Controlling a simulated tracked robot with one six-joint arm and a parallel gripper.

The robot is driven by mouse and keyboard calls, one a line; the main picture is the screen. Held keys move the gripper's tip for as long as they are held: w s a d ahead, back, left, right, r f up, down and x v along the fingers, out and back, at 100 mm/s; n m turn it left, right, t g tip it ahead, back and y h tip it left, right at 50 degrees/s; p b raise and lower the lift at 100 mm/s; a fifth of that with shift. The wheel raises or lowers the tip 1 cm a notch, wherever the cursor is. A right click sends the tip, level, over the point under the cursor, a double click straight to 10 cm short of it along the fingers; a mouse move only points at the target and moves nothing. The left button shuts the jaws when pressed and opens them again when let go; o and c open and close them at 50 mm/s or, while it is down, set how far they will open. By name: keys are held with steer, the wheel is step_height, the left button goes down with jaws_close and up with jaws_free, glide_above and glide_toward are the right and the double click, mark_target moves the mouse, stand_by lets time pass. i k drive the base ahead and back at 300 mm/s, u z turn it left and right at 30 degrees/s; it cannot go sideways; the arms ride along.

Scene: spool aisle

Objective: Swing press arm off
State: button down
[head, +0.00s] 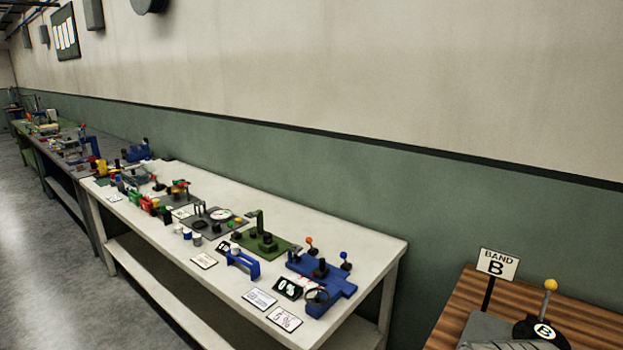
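A long white bench (350,228) runs along the wall, with several small fixtures on it. A green fixture (266,243) with an upright green arm stands near the middle right of the bench. A blue fixture (325,285) at the bench's right end carries an orange-knobbed lever (309,241) and a blue-knobbed lever (346,256), both upright. I cannot tell for sure which part is the press arm. My gripper is not in view.
A dial plate (219,214) and cards lie on the bench. Open floor (40,270) lies at left.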

mark_target(550, 286)
steer(key=k, duration=1.35)
steer(key=u, duration=0.3)
steer(key=i, duration=1.85)
steer(key=z, duration=0.65)
